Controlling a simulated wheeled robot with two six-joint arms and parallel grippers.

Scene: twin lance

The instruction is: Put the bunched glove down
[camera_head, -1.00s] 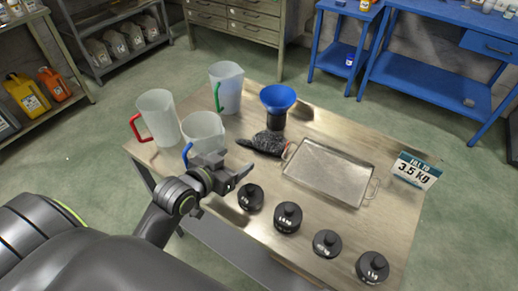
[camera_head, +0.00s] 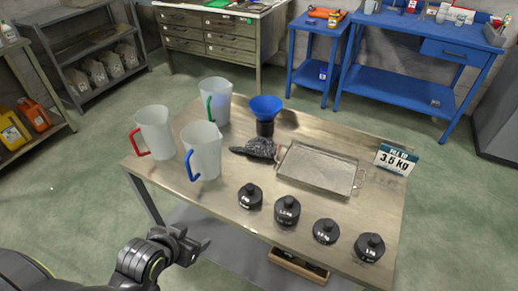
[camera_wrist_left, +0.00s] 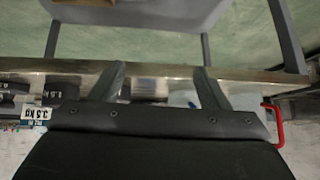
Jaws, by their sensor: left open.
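The bunched glove (camera_head: 257,148), dark grey and crumpled, lies on the wooden table top (camera_head: 225,195). It is beside the left end of the metal tray (camera_head: 318,168) and just in front of the blue funnel (camera_head: 265,107) on its dark stand. My left gripper (camera_head: 198,245) is open and empty, off the table's near left edge and well apart from the glove. In the left wrist view its two fingers (camera_wrist_left: 158,85) stand apart with nothing between them. My right gripper is in neither view.
Three clear jugs with red (camera_head: 155,133), blue (camera_head: 202,152) and green (camera_head: 215,101) handles stand at the table's left. Several black weights (camera_head: 287,211) line the near edge. A 3.5 kg sign (camera_head: 396,160) stands at right. A wooden box (camera_head: 298,267) sits below the table.

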